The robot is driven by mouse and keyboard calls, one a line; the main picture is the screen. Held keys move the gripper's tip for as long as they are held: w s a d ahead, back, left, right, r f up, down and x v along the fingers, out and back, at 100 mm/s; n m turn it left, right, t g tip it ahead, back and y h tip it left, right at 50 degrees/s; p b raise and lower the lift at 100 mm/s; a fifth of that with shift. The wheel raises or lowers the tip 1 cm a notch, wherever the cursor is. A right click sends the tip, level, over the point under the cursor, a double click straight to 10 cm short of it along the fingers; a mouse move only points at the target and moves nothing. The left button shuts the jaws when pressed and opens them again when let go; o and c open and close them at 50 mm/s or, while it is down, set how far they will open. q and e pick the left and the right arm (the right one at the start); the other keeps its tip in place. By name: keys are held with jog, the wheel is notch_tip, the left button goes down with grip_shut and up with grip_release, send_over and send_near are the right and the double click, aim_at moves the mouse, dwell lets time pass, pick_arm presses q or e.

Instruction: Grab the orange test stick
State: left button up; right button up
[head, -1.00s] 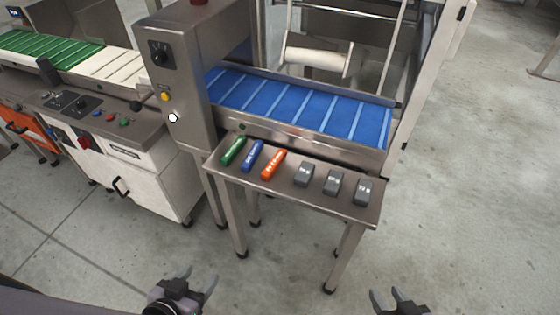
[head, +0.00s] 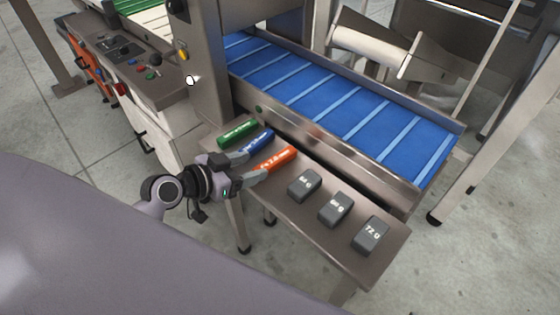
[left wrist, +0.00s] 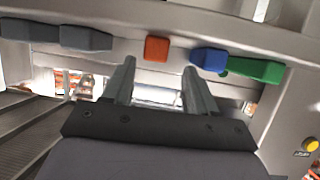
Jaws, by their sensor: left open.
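The orange test stick (head: 277,158) lies on a small steel shelf (head: 345,262) in front of the blue conveyor. In the head view my left gripper (head: 251,165) is at its near end, open, with the fingers pointing toward the sticks. In the left wrist view the orange stick (left wrist: 157,49) shows end-on, ahead of and between the two open fingers (left wrist: 157,78). Nothing is between the fingers' grip surfaces that I can see. The blue stick (head: 256,141) and green stick (head: 237,132) lie to its left in the head view. My right gripper is out of view.
Several grey weights, one of them the 72 g block (head: 370,235), sit on the shelf to the right of the orange stick. The blue conveyor belt (head: 335,90) runs behind the shelf. A control cabinet (head: 165,95) stands at the left.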

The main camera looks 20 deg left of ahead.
aim_at(269, 163)
pick_arm(q)
jog(key=shift+d+x, duration=0.15)
jog(key=shift+x, duration=1.25)
jog(key=shift+d+x, duration=0.2)
jog(key=shift+x, duration=1.2)
jog(key=shift+s+r, duration=0.1)
jog(key=c, duration=1.1)
